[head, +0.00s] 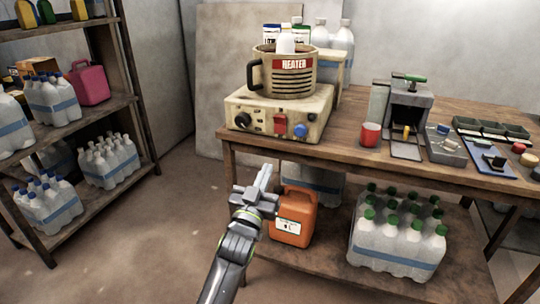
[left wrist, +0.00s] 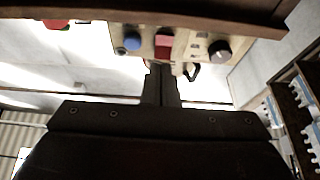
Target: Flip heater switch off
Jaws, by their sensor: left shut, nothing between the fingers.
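I cannot tell which way the switch is tipped. My left gripper (head: 265,171) is shut and empty, in front of the table and lower than the switch, apart from it. In the left wrist view the shut fingertips (left wrist: 160,68) point toward the red switch (left wrist: 164,45). My right gripper is not in view.
The wooden table's front edge (head: 350,166) lies close to my left gripper. An orange jug (head: 292,222) and bottle packs (head: 398,240) stand on the lower shelf. A red cup (head: 370,134) stands right of the heater. A shelf rack (head: 130,80) is at left; the floor between is clear.

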